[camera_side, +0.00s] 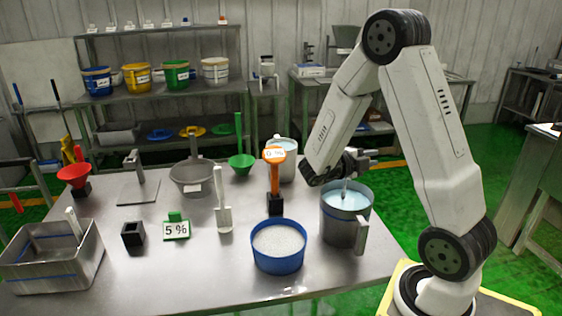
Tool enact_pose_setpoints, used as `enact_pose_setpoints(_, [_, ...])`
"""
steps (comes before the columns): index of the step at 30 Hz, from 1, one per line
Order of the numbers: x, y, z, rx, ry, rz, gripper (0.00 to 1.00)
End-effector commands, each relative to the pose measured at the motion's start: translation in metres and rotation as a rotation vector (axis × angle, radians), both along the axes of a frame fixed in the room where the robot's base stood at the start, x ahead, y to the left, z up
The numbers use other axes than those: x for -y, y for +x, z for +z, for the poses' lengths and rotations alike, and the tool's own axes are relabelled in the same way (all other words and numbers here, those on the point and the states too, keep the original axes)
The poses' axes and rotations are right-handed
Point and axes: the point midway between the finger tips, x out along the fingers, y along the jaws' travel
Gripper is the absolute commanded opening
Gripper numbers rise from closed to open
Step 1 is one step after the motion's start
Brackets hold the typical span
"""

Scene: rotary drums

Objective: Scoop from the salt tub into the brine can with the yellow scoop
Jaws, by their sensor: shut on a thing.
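The salt tub (278,262) is a round blue tub of white grains at the front of the steel table. The brine can (338,231) is a steel can with a side handle, right of the tub, holding pale blue liquid. My gripper (350,163) is above the can's mouth, shut on a thin greyish tool (345,186) that points down toward the liquid. The tool's grip is mostly hidden by the jaws, and I cannot tell whether its tip touches the liquid. I cannot make out a yellow scoop on the table.
An orange meter (275,177) stands in a black holder behind the tub. A steel bin (52,266) stands front left. The front middle edge is clear.

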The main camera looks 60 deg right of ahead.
Motion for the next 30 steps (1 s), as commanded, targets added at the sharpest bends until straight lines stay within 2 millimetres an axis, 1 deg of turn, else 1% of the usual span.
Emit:
enact_pose_setpoints(16, [-0.009, -0.009, -0.012, 0.073, -0.074, 0.001, 0.00])
enact_pose_setpoints(23, [-0.008, -0.008, -0.010, 0.069, -0.067, 0.001, 0.00])
enact_pose_setpoints(30, [-0.002, -0.001, -0.002, 0.023, -0.021, 0.002, 0.00])
